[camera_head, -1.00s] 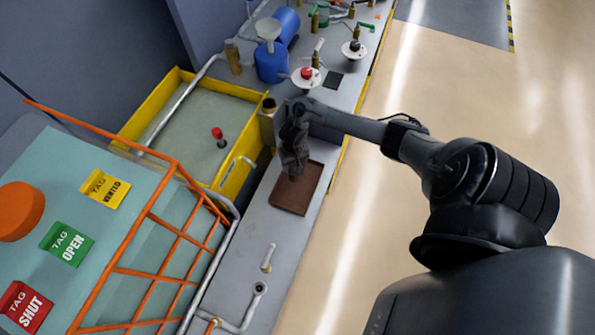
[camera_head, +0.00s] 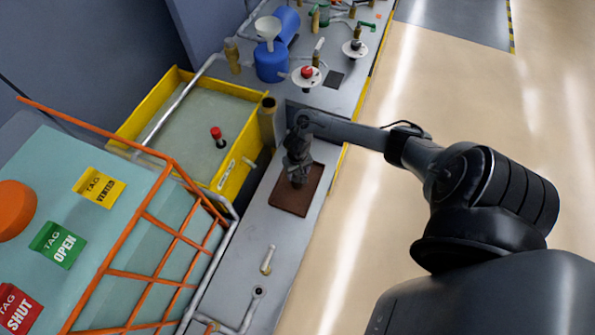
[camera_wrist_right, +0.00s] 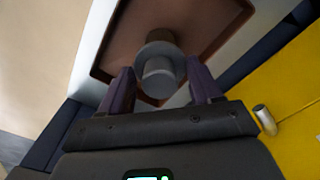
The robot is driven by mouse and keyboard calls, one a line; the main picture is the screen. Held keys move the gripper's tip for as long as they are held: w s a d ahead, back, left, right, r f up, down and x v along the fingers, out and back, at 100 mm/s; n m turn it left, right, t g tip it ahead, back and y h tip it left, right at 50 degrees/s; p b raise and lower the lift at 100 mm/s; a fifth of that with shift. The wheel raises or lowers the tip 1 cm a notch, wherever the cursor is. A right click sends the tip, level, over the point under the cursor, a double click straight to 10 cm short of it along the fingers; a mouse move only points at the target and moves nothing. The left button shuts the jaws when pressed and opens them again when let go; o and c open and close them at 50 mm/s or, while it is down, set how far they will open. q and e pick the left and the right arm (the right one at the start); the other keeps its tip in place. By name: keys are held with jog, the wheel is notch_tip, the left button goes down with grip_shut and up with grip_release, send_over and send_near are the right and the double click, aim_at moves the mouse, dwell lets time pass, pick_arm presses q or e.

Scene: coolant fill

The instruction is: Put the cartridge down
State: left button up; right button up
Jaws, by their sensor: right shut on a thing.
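My right gripper (camera_head: 297,180) is over the brown tray (camera_head: 288,201) on the grey bench in the head view. In the right wrist view, the gripper (camera_wrist_right: 162,88) has its two dark fingers on either side of a grey cylindrical cartridge (camera_wrist_right: 159,74) and is shut on it. The cartridge is over the brown tray (camera_wrist_right: 112,50); I cannot tell whether it touches the tray's floor. In the head view the cartridge is mostly hidden by the gripper. My left gripper is not in view.
A yellow-walled basin (camera_head: 231,180) stands left of the tray. An orange rail (camera_head: 110,272) crosses the lower left. A blue container (camera_head: 271,63), a red-knobbed fitting (camera_head: 306,74) and pipes stand farther up the bench. Bare bench (camera_head: 262,228) lies below the tray.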

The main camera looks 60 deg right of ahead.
jog(key=o, duration=0.7)
jog(key=shift+f, duration=0.1)
jog(key=shift+o, duration=0.8)
